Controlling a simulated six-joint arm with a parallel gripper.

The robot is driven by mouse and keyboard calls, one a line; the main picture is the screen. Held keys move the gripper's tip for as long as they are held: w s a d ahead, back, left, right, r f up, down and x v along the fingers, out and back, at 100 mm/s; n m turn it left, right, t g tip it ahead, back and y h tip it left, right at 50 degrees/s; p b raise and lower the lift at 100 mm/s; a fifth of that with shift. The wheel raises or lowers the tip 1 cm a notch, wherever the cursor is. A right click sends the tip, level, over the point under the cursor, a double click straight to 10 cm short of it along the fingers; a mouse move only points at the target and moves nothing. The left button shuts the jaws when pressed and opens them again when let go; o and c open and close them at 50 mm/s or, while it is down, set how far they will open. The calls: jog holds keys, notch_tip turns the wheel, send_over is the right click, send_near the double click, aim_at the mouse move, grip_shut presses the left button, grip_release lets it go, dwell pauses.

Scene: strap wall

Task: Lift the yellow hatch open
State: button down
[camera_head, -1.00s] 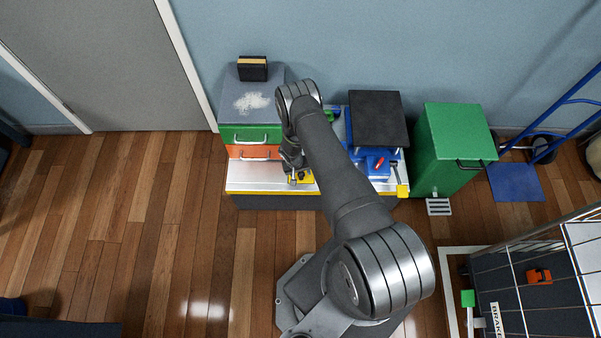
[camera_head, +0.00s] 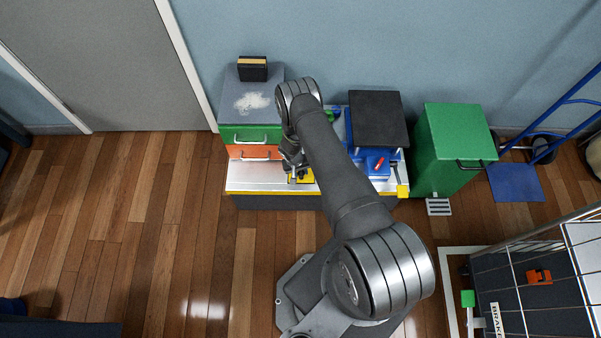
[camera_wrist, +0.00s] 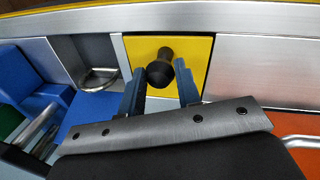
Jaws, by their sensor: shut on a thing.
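The yellow hatch (camera_wrist: 200,47) is a square panel set in the bright metal bench top. In the wrist view a black knob (camera_wrist: 160,69) stands on it. My gripper (camera_wrist: 161,88) has its two blue-grey fingers on either side of the knob and is shut on it. The hatch looks flush with the metal around it; any small lift cannot be told. In the head view a strip of the hatch (camera_head: 307,176) shows beside my gripper (camera_head: 295,178), and my arm hides much of the area.
A metal loop handle (camera_wrist: 98,79) in a recess and a blue block (camera_wrist: 40,98) lie left of the hatch in the wrist view. Green and orange drawers (camera_head: 252,135) stand left, a black-topped unit (camera_head: 378,120) and green bin (camera_head: 455,140) right.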

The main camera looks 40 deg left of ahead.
jog(key=w+a+r, duration=0.2)
jog(key=r, duration=0.1)
jog(key=shift+w+a, duration=0.25)
jog(key=shift+w, duration=0.05)
jog(key=shift+w+a+r, duration=0.35)
jog(key=shift+w+a, duration=0.25)
jog(key=shift+w, duration=0.05)
jog(key=shift+w+a+r, duration=0.3)
jog(key=shift+w+a, duration=0.25)
jog(key=shift+w, duration=0.05)
jog(key=c, duration=1.1)
grip_release()
jog(key=shift+o, duration=0.2)
jog(key=shift+s, duration=0.1)
notch_tip(320, 180, up, 17)
jog(key=s+a, duration=0.1)
jog(key=s, duration=0.1)
jog(key=shift+s+a, duration=0.4)
